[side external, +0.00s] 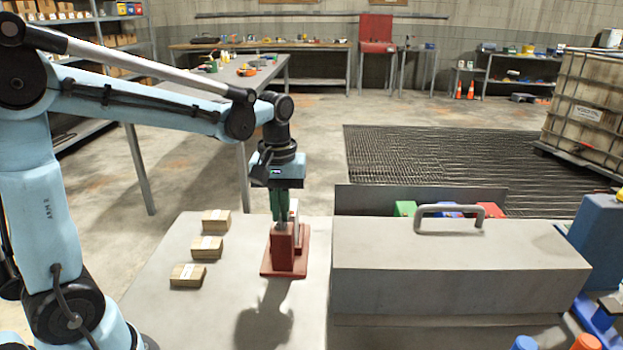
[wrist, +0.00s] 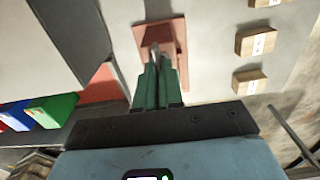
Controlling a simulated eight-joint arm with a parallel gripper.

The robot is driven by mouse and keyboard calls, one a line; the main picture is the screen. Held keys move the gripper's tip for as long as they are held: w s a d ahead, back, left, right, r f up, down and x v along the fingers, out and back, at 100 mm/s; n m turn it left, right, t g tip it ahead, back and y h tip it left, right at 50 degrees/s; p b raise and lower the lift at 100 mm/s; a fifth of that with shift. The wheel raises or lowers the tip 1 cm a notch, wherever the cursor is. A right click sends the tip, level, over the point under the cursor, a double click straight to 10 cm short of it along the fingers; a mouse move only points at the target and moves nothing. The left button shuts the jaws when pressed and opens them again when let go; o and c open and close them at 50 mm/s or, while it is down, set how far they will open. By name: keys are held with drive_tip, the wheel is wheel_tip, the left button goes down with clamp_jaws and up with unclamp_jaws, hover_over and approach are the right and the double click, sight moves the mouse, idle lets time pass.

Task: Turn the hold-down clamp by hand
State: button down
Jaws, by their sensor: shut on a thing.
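The hold-down clamp (side external: 282,250) stands on the grey table, a dark red block on a flat red base plate, with a pale grey upright part beside it. My gripper (side external: 279,217) points straight down above the clamp, its green fingers at the top of the red block. In the wrist view, the fingers (wrist: 158,62) are close together on a narrow grey part of the clamp, and the red base plate (wrist: 178,32) lies beyond them. The fingers hide most of the gripped part.
Green, blue and red items (side external: 404,208) sit behind the box. The table (side external: 170,325) is clear in front of the wooden blocks.

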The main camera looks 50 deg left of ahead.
drive_tip(key=shift+n, duration=0.3)
drive_tip(key=n, duration=1.9)
drive_tip(key=shift+n, duration=0.4)
drive_tip(key=n, duration=0.6)
drive_tip(key=shift+n, duration=0.4)
drive_tip(key=c, duration=1.3)
unclamp_jaws()
drive_tip(key=shift+o, duration=0.2)
wheel_tip(320, 180, up, 12)
drive_tip(key=shift+r, duration=0.15)
